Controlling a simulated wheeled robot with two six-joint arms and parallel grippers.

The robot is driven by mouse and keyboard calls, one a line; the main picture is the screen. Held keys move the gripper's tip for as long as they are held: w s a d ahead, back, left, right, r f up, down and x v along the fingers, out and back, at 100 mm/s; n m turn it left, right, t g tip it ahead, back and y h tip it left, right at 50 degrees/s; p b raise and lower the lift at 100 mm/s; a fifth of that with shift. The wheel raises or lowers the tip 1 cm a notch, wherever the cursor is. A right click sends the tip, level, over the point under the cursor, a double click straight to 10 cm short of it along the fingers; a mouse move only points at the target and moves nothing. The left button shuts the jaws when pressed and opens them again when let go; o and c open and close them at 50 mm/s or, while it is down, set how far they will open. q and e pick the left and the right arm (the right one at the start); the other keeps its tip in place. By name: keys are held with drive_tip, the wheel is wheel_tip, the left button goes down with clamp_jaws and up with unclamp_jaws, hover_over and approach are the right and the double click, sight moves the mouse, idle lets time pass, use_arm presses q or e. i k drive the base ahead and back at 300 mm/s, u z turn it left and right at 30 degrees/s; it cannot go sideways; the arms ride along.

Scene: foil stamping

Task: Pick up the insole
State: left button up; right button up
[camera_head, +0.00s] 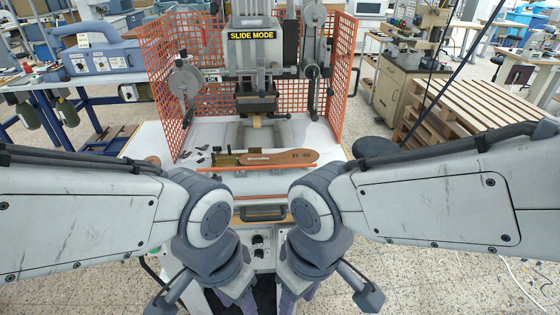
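A brown insole (290,157) marked "R 40" lies flat on the work table of the stamping machine (254,60), its rounded end to the right. My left gripper (244,300) and my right gripper (291,298) hang down at the bottom edge, side by side, in front of and below the table. Both are well apart from the insole. Their fingertips are cut off by the frame, so I cannot tell whether they are open.
An orange bar (250,195) runs along the front of the table, above a dark handle (264,212). Orange mesh guards (171,85) flank the machine. Another brown piece (153,160) shows partly behind my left arm. Wooden pallets (470,110) stand at the right.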

sight(294, 156)
drive_tip(key=z, duration=0.5)
drive_tip(key=k, duration=1.15)
drive_tip(key=u, duration=0.65)
drive_tip(key=i, duration=2.1)
drive_tip(key=z, duration=0.2)
